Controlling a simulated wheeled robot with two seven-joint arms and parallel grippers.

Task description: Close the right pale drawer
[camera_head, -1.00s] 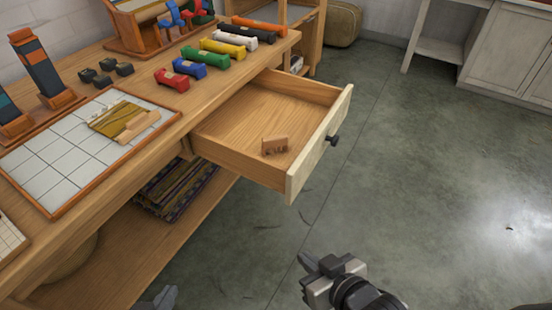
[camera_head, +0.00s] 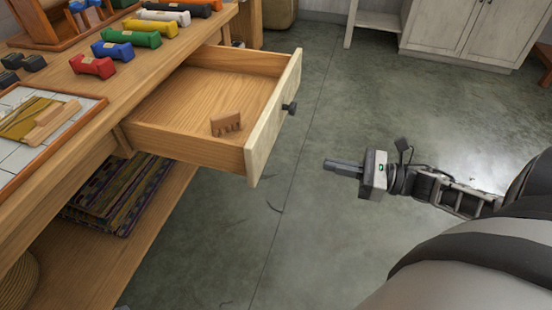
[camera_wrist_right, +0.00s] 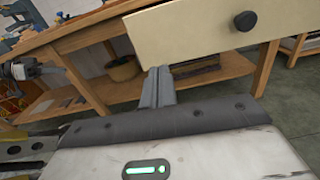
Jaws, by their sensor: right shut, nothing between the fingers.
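The right pale drawer (camera_head: 274,117) stands pulled out from the wooden workbench, its pale front facing right with a dark round knob (camera_head: 290,108). A small wooden comb-like piece (camera_head: 226,122) lies inside it. My right gripper (camera_head: 328,163) is shut and empty, to the right of the drawer front and apart from it, pointing left. In the right wrist view the pale drawer front (camera_wrist_right: 190,35) and its knob (camera_wrist_right: 245,21) show above my shut fingers (camera_wrist_right: 158,85). My left gripper cannot be made out in the head view.
Folded patterned cloths (camera_head: 118,193) lie on the lower shelf.

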